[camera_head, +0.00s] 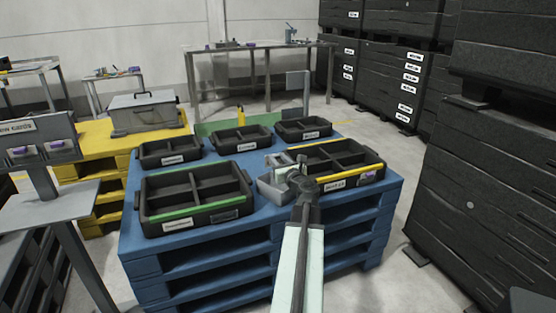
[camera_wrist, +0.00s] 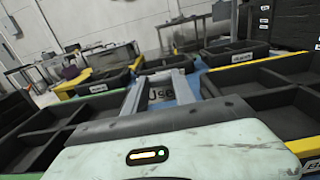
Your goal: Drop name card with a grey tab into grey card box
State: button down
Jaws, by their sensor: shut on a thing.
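A small light-grey open box (camera_head: 272,190), which looks like the grey card box, sits on the blue pallet stack between the green-striped and yellow-striped trays. My gripper (camera_head: 297,168) is over its right side, close to the rim; whether they touch I cannot tell. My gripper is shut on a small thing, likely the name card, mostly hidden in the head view. No grey tab can be made out.
A green-striped tray (camera_head: 180,224) is left of the box and a yellow-striped tray (camera_head: 352,182) right; smaller black trays (camera_head: 240,148) stand behind. A card stand (camera_head: 40,140) is at far left. Black crates (camera_head: 490,200) rise at right, with open floor before them.

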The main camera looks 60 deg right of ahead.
notch_tip(320, 180, down, 3)
jog(key=shift+f+b, duration=0.1)
jog(key=shift+b, duration=0.95)
jog(key=c, duration=0.9)
grip_release()
jog(key=shift+c, duration=0.2)
